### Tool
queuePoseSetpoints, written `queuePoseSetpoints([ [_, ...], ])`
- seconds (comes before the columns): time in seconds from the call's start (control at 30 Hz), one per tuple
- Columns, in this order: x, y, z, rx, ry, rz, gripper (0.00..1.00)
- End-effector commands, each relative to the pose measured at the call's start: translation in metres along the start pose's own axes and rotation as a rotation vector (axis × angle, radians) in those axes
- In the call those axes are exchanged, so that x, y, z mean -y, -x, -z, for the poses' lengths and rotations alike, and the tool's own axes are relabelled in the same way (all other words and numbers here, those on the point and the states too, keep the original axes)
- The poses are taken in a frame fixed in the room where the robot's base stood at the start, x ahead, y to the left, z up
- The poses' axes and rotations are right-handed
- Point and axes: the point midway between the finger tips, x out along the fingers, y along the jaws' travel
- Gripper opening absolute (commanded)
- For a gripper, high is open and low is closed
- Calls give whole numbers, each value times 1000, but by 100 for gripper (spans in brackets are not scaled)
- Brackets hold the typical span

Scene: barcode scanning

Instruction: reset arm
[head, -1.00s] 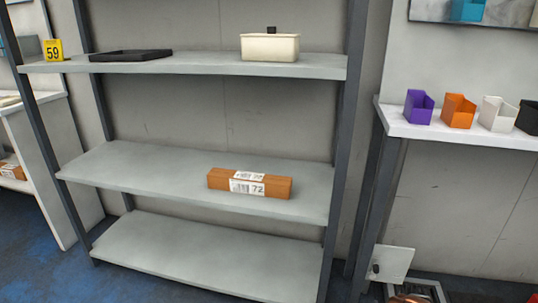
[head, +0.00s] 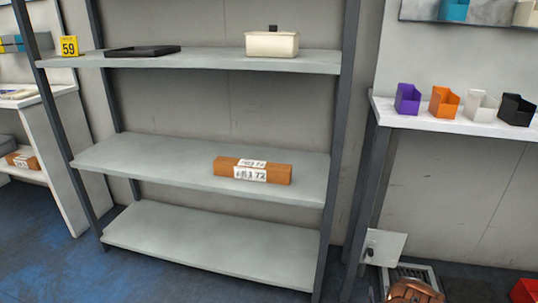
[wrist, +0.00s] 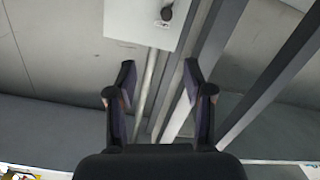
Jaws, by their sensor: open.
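My gripper (wrist: 159,85) shows in the wrist view with its two dark fingers spread apart and nothing between them. Beyond the fingers are a wall, a pale box with a dark knob (wrist: 143,20) and grey metal posts. In the head view the gripper itself cannot be made out; a copper-brown rounded part shows at the bottom edge, right of the shelf. A brown box with a label reading 72 (head: 252,171) lies on the middle board of the shelf unit (head: 130,152).
The top board holds a yellow 59 sign (head: 69,46), a black tray (head: 142,51) and a cream lidded container (head: 271,44). The bottom board is empty. A white side table (head: 440,126) on the right holds purple, orange, white and black bins. Blue floor is open at front left.

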Motion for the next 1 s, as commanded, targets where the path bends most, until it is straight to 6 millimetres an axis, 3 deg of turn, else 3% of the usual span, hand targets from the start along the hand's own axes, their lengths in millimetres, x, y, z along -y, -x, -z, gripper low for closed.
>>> queuePoseSetpoints([
  [0.27,11,-27,53,77,-47,39,52],
  [0.53,32,-48,126,198,-102,113,52],
  [0.77,49,-50,189,307,-136,181,52],
  [1.0,65,-38,257,417,-155,253,52],
])
